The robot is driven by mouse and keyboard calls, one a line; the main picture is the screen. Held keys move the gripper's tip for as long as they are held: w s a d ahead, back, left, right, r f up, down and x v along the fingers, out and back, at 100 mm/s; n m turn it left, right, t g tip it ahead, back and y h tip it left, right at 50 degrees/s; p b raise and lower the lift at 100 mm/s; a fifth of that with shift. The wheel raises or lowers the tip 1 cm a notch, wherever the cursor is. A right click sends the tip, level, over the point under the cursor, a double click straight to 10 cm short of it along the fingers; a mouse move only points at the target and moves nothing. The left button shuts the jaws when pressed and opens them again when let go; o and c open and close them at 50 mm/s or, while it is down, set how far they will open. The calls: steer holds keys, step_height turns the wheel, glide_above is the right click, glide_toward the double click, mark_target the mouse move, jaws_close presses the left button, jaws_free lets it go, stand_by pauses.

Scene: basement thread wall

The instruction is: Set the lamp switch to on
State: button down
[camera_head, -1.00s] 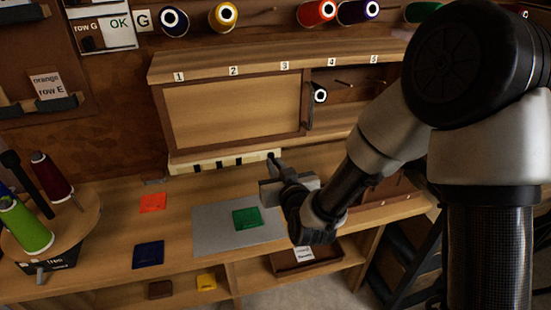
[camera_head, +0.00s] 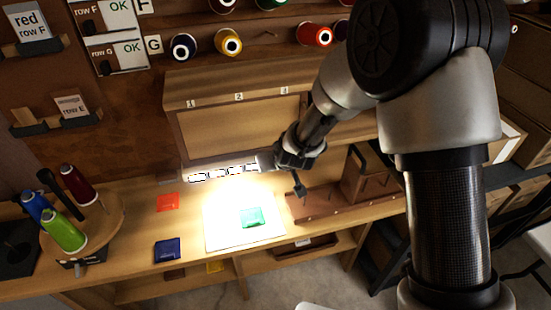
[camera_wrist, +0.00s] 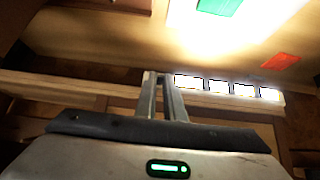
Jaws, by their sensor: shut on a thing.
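The lamp (camera_head: 222,173) is a pale strip under the wall cabinet. Its segments glow white and light the worktop below. It also shows lit in the wrist view (camera_wrist: 228,88). My gripper (camera_wrist: 161,76) is at the strip's end, its two fingers drawn together there. The lamp switch is at the fingertips and mostly hidden by them, so its own position cannot be read. In the head view my gripper (camera_head: 276,161) is at the strip's right end, partly hidden by my wrist.
A bright mat (camera_head: 235,235) with a green square (camera_head: 252,217) lies below the lamp. An orange square (camera_head: 168,202) and a blue square (camera_head: 167,250) lie left of it. A spool turntable (camera_head: 105,225) stands at the left. A wooden peg rack (camera_head: 335,203) is at the right.

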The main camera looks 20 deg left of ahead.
stand_by(0.4)
steer(key=c, duration=1.8)
jaws_free()
steer(key=shift+w, duration=0.1)
steer(key=shift+c, duration=0.2)
steer(key=p+v, duration=0.2)
steer(key=v, duration=1.5)
steer(key=shift+r+p, duration=0.25)
steer(key=shift+p, duration=0.05)
